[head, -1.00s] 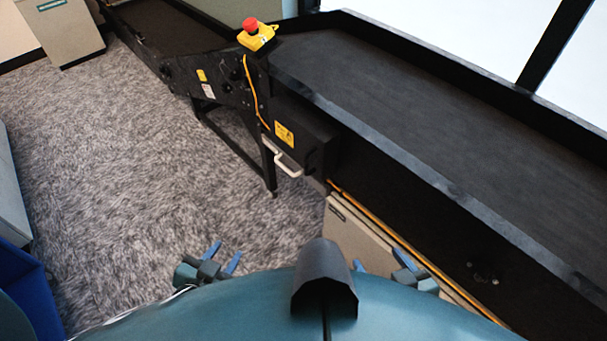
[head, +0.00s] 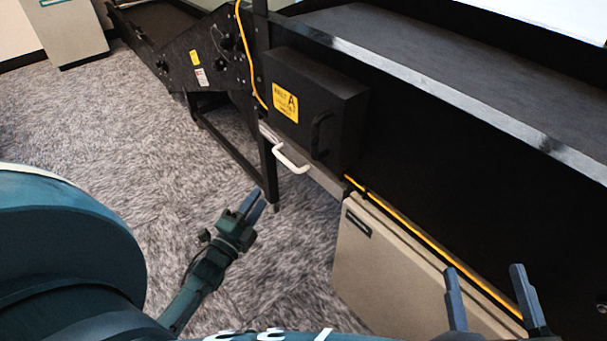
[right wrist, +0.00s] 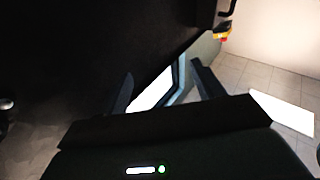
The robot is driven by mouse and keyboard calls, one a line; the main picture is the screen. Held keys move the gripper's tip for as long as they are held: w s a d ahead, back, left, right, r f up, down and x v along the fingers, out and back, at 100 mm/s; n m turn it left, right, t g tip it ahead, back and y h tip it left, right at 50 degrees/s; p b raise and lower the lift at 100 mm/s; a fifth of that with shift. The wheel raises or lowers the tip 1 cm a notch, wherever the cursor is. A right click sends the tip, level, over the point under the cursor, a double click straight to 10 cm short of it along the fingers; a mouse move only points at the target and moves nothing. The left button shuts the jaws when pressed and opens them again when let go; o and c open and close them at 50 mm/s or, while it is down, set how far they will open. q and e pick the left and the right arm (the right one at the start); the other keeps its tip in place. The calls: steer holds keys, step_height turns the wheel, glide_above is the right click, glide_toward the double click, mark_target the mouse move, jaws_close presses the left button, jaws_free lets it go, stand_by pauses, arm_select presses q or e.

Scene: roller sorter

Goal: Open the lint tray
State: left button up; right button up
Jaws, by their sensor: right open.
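The lint tray (head: 322,178) appears as a thin grey drawer front under the black box on the machine's side. Its white bar handle (head: 291,158) sticks out at the left end, and the tray looks shut. My left gripper (head: 260,198) is empty in front of and below the handle, apart from it, with its two blue fingers a little apart. My right gripper (head: 486,268) is open and empty at the lower right, before the beige cabinet. Its fingers also show spread in the right wrist view (right wrist: 160,82), where I cannot make out the tray.
The black box (head: 345,105) has a yellow label and a dark handle. A beige cabinet (head: 385,265) stands under the conveyor, with a yellow cable (head: 410,223) above it. A black support leg (head: 268,170) stands beside the white handle. Carpet (head: 110,125) is free to the left.

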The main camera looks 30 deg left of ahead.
arm_select(q)
steer(key=w+r+b, duration=0.2)
steer(key=w+b, duration=0.1)
steer(key=w, duration=1)
steer(key=shift+b, duration=0.4)
arm_select(e)
steer(key=shift+w+r+n+t+y, duration=0.3)
steer(key=shift+r+n+y, duration=0.2)
steer(key=shift+r+y, duration=0.2)
steer(key=shift+w+r+n+t+y, duration=0.2)
steer(key=shift+r+n+t+y, duration=0.3)
steer(key=shift+r, duration=0.3)
arm_select(q)
steer(key=shift+r, duration=0.1)
steer(key=shift+c, duration=0.3)
jaws_close()
